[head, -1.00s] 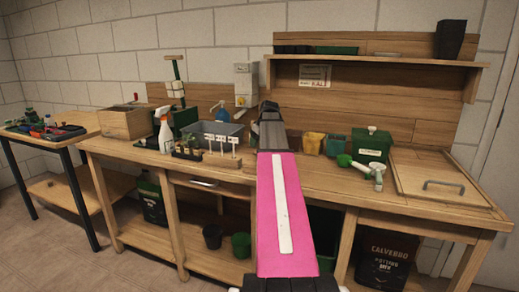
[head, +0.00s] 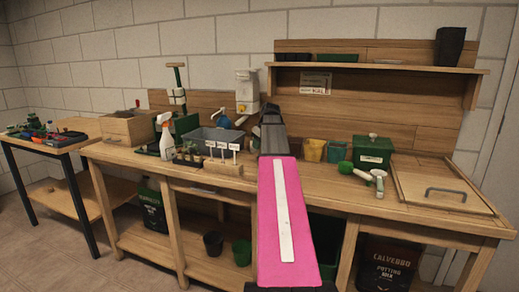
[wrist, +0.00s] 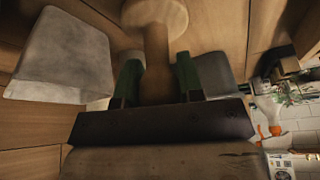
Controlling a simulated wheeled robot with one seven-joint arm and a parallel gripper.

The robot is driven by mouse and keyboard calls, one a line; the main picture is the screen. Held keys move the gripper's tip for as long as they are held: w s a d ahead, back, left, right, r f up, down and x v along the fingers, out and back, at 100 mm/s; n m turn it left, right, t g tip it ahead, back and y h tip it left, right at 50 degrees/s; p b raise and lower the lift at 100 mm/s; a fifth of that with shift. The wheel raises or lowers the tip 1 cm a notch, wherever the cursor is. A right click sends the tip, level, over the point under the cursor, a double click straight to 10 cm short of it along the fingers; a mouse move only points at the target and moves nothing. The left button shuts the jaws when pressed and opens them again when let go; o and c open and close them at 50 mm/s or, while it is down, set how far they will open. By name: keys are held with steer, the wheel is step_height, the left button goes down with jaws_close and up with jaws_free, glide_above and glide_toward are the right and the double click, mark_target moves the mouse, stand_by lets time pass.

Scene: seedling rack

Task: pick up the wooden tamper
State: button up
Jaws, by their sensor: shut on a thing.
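The wooden tamper (wrist: 156,65) shows in the wrist view as a pale shaft with a round, wider end (wrist: 155,12) at the top of the picture. My gripper (wrist: 158,75) has its two green fingers on either side of the shaft and is shut on it. The rest of the tamper is hidden behind the dark palm of my gripper. In the head view my pink and black arm reaches over the bench and hides the tamper and fingers. I cannot tell whether the tamper touches the bench.
A grey pot (wrist: 65,60) is left of the tamper in the wrist view. On the bench (head: 335,190) stand a grey tub (head: 205,137), spray bottle (head: 166,137), yellow pot (head: 314,150) and green box (head: 372,154). A shelf (head: 380,67) hangs above.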

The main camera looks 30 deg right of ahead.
steer(key=shift+w+r, duration=0.1)
steer(key=shift+r, duration=0.85)
steer(key=s+a+r, duration=0.4)
steer(key=a+r, duration=0.3)
steer(key=a, duration=0.3)
steer(key=shift+s+a, duration=0.3)
steer(key=shift+a, duration=0.1)
